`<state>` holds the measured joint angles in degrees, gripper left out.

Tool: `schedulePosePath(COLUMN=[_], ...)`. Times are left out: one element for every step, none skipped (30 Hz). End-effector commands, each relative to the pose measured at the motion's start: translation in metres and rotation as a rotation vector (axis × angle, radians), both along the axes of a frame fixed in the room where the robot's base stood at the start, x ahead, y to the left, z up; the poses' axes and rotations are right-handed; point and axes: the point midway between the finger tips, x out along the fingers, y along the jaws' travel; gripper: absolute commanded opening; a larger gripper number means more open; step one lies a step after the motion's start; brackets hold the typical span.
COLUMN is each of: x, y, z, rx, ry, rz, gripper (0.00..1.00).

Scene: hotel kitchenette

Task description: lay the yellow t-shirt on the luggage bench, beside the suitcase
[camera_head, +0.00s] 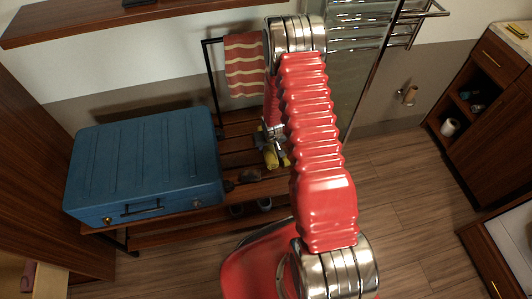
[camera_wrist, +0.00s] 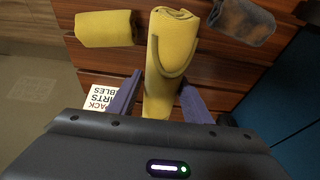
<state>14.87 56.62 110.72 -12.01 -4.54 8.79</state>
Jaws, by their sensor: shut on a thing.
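In the wrist view, my gripper (camera_wrist: 162,78) is shut on a rolled yellow t-shirt (camera_wrist: 172,52), with one dark finger on each side. A curved seam shows on the roll. The luggage bench (camera_wrist: 92,55) lies below it, with brown wooden slats; I cannot tell whether the roll touches them. In the head view, the blue suitcase (camera_head: 145,165) lies shut on the left part of the bench (camera_head: 272,188). Its blue side fills the right of the wrist view (camera_wrist: 292,105). In the head view, my arm partly hides the gripper and the yellow cloth.
A second yellow folded cloth (camera_wrist: 105,28) and a grey cloth (camera_wrist: 243,20) lie on the slats. A white printed card (camera_wrist: 103,98) lies by the left finger. A striped towel (camera_head: 244,65) hangs on the bench's back rail. Dark shoes (camera_head: 264,204) stand under the bench.

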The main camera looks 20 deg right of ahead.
Motion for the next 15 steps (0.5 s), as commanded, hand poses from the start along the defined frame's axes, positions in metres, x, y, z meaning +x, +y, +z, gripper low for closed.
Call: schedulePosePath(x=[0.001, 0.001, 0.001, 0.001, 0.001, 0.001, 0.001, 0.001, 0.001, 0.0, 0.0, 0.0, 0.0, 0.0, 0.0], y=[0.0, 0.0, 0.0, 0.0, 0.0, 0.0, 0.0, 0.0, 0.0, 0.0, 0.0, 0.0, 0.0, 0.0, 0.0], z=[-0.001, -0.001, -0.001, -0.001, -0.001, -0.001, -0.001, -0.001, -0.001, -0.002, -0.003, -0.006, -0.008, -0.011, -0.015], rx=[0.0, 0.0, 0.0, 0.0, 0.0, 0.0, 0.0, 0.0, 0.0, 0.0, 0.0, 0.0, 0.0, 0.001, 0.001], ry=[-0.001, -0.001, -0.002, -0.002, -0.002, -0.002, -0.001, -0.001, -0.001, -0.001, -0.001, 0.0, 0.0, 0.0, 0.0], rz=[0.0, 0.0, 0.0, 0.0, 0.0, 0.0, 0.0, 0.0, 0.0, 0.0, 0.0, 0.0, 0.0, 0.0, 0.0], gripper=[0.19, 0.19, 0.19, 0.19, 0.19, 0.19, 0.19, 0.19, 0.19, 0.19, 0.19, 0.19, 0.19, 0.19, 0.19])
